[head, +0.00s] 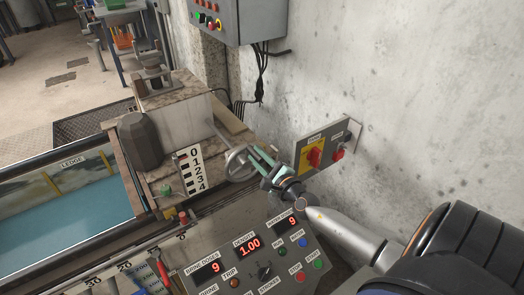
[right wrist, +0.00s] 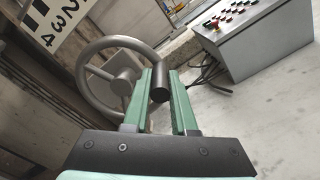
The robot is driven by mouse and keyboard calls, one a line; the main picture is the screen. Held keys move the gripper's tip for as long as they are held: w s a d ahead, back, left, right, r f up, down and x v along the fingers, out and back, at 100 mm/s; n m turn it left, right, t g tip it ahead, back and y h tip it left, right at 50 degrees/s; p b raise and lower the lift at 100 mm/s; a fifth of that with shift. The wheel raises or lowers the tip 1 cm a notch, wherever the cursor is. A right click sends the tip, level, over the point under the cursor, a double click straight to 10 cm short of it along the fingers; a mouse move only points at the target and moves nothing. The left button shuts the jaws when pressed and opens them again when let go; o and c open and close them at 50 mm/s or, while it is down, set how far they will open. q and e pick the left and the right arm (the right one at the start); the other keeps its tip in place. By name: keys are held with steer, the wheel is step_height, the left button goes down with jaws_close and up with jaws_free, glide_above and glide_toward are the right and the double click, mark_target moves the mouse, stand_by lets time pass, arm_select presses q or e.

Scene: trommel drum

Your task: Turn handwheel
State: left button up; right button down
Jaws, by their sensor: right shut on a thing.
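The grey handwheel (head: 236,163) stands at the right end of the machine, beside the white plate numbered 0 to 4 (head: 190,169). In the right wrist view the handwheel (right wrist: 122,84) fills the left middle, with its rim, hub and a dark cylindrical handle (right wrist: 159,80). My right gripper (head: 263,159) reaches the wheel's right side. In the right wrist view its green fingers (right wrist: 160,90) are on either side of the handle, shut on it. The fingers hide part of the wheel's lower right rim. My left gripper is not in view.
A panel with a red switch on yellow (head: 315,154) is on the wall, close to my right gripper. A control console with red displays (head: 249,246) stands below. A grey box (head: 239,18) with cables hangs above. A blue-green basin (head: 70,215) lies left.

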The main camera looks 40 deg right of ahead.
steer(key=shift+a+r+n+p, duration=0.15)
steer(key=shift+a+n+p, duration=0.25)
steer(key=shift+n, duration=0.2)
steer(key=shift+a+n, duration=0.3)
steer(key=c, duration=0.7)
jaws_free()
steer(key=shift+c, duration=0.2)
steer(key=shift+s, duration=0.5)
steer(key=s+a, duration=0.1)
steer(key=s, duration=1)
steer(key=shift+s+a, duration=0.15)
